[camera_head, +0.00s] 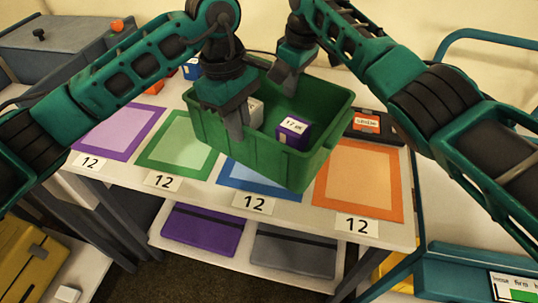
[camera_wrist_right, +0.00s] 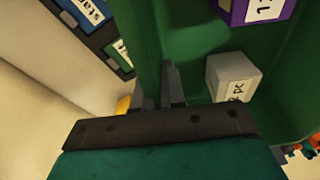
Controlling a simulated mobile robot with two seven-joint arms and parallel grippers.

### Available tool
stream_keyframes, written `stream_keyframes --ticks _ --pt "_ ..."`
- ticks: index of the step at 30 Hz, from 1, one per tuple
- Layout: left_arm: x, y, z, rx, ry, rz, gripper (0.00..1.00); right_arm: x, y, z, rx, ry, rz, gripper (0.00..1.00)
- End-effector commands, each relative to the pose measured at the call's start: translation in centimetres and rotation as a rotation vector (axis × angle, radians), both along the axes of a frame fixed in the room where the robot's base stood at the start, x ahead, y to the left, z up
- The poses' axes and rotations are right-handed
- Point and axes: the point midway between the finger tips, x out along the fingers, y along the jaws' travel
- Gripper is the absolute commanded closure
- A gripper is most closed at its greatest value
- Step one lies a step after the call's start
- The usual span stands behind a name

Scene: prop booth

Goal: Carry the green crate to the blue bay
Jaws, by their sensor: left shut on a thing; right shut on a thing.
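The green crate (camera_head: 318,160) hangs tilted over the blue bay (camera_head: 258,184), in the middle of the table in the head view. It hides the bay's back part. Inside the crate are a purple box (camera_head: 293,132) and a grey box (camera_head: 254,113). Both boxes also show in the wrist view.
A purple bay (camera_head: 108,151) and a green bay (camera_head: 160,172) lie empty to the left; an orange bay (camera_head: 325,196) lies empty to the right. A dark bin with an orange label (camera_head: 368,122) stands behind the orange bay.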

Motion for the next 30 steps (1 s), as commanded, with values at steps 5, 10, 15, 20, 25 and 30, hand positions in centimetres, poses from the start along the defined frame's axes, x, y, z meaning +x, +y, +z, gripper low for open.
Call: stream_keyframes --ticks 5,10,15,20,25,30 --pt "0.0 0.0 -0.3 0.000 0.000 -0.001 1.00 0.1 -0.1 -0.3 0.000 -0.003 -0.001 1.00" --pt "0.0 0.0 -1.0 0.000 0.000 -0.001 1.00 0.1 -0.1 -1.0 0.000 -0.003 -0.001 1.00" --pt "0.0 0.0 -2.0 0.000 0.000 -0.001 1.00 0.1 -0.1 -1.9 0.000 -0.003 -0.001 1.00" --pt "0.0 0.0 -2.9 0.000 0.000 -0.001 1.00 0.1 -0.1 -2.8 0.000 -0.003 -0.001 1.00" --pt "0.0 0.0 -3.8 0.000 0.000 -0.001 1.00 0.1 -0.1 -3.7 0.000 -0.003 -0.001 1.00" --pt "0.0 0.0 -4.7 0.000 0.000 -0.001 1.00 0.1 -0.1 -4.6 0.000 -0.003 -0.001 1.00"
